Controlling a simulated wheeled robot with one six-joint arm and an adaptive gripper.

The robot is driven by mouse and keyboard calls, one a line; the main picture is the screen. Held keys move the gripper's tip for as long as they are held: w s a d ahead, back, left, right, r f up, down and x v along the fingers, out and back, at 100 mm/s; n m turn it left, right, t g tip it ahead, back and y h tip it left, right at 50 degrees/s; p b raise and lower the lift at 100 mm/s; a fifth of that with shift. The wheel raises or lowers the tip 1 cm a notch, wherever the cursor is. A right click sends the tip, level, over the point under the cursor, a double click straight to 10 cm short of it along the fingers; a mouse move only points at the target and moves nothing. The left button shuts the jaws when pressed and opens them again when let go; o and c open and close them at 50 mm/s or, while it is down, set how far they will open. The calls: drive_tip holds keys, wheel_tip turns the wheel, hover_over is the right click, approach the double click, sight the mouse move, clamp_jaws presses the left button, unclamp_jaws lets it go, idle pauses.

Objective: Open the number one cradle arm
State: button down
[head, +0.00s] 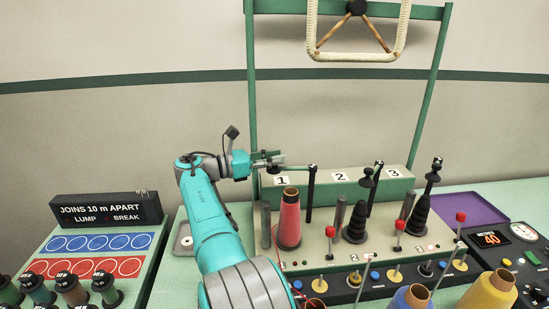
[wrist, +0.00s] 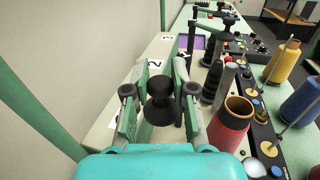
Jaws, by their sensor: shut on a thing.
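The number one cradle arm is a dark arm on a black post (head: 310,190) behind the red cone (head: 289,222), by the "1" label. My gripper (head: 270,162) is shut on its end from the left. In the wrist view, its round black end (wrist: 160,92) sits between my two fingers. The arm is higher than the cone top. In the wrist view, the red cone (wrist: 231,125) stands to the right of the held end, apart from it. My wrist hides part of the arm's base.
Stations two and three carry black stacked cones (head: 355,222) with raised black arms (head: 376,182). Red-tipped levers (head: 330,232) stand in front. Yarn cones (head: 412,297) line the front edge. A green frame (head: 251,90) rises behind. A sign (head: 107,209) stands at left.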

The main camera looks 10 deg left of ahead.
drive_tip(key=shift+f, duration=0.1)
drive_tip(key=c, duration=1)
unclamp_jaws()
wheel_tip(320, 180, up, 10)
drive_tip(key=shift+r, duration=0.1)
